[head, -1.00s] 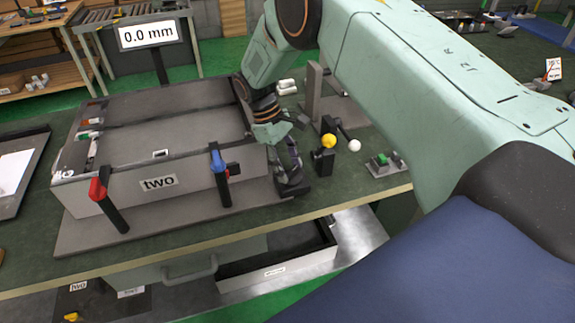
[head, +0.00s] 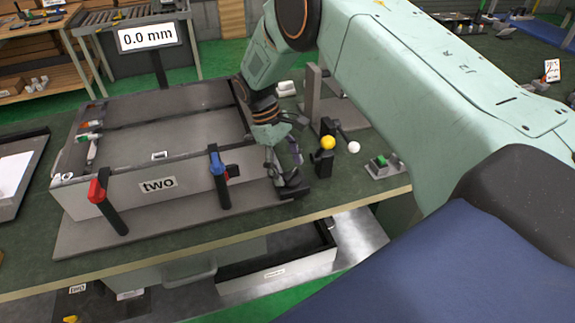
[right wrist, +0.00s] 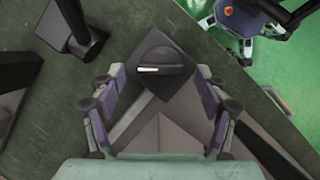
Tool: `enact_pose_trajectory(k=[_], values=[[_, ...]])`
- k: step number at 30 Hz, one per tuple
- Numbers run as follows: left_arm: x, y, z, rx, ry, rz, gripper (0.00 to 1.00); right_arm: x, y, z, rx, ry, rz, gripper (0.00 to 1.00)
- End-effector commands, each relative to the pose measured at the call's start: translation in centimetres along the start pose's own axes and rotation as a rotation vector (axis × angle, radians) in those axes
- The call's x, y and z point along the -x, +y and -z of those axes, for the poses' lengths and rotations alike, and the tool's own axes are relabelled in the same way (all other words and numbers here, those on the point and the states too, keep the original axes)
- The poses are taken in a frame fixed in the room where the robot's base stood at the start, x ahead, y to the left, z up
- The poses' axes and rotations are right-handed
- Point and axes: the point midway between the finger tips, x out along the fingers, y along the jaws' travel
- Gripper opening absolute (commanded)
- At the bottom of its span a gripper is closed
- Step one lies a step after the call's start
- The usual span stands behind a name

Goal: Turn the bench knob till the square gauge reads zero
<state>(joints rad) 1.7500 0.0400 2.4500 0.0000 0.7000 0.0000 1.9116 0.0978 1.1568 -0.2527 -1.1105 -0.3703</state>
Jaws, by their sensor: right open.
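The black bench knob (right wrist: 166,62), with a white line across its face, sits on a dark diamond-shaped base (right wrist: 150,95) in the right wrist view. My right gripper (right wrist: 160,88) is open, with one finger on each side of the knob and gaps between. In the head view my right gripper (head: 287,170) points down at the bench's front edge, right of the grey box, over a dark part that it mostly hides. A white display (head: 148,36) reads 0.0 mm; I cannot tell if it is the square gauge. My left gripper is not in view.
A post with a yellow ball (head: 328,142), a white ball (head: 354,147) and a green button block (head: 382,165) stand close right of my gripper.

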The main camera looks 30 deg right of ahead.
Motion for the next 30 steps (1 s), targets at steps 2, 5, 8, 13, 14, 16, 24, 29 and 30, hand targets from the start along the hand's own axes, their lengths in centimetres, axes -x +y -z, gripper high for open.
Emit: enact_pose_trajectory(k=[2, 5, 8, 13, 14, 16, 24, 29, 30], values=[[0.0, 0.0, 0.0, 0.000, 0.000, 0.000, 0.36, 0.2, 0.0, 0.0, 0.000, 0.000, 0.000, 0.74], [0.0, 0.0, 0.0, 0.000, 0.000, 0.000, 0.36, 1.2, 0.0, 0.1, 0.000, 0.002, -0.001, 0.74], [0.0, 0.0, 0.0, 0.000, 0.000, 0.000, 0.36, 3.0, 0.0, 0.1, 0.000, 0.004, -0.002, 0.74], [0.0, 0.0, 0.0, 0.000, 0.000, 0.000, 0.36, 6.6, 0.0, 0.1, 0.001, 0.004, -0.003, 0.74], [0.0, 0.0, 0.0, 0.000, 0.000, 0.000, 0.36, 7.2, 0.0, 0.1, 0.000, 0.004, -0.003, 0.74], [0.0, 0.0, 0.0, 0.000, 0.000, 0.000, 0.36, 8.5, 0.1, 0.1, 0.000, 0.002, -0.002, 0.74], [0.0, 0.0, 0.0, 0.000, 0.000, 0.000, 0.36, 11.7, 0.0, 0.1, 0.000, 0.001, 0.000, 0.74], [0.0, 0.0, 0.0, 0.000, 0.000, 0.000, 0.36, 12.1, 0.0, 0.0, 0.001, 0.000, 0.000, 0.74], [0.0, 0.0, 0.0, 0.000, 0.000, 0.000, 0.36, 12.1, 0.0, 0.0, 0.001, 0.000, 0.000, 0.74]])
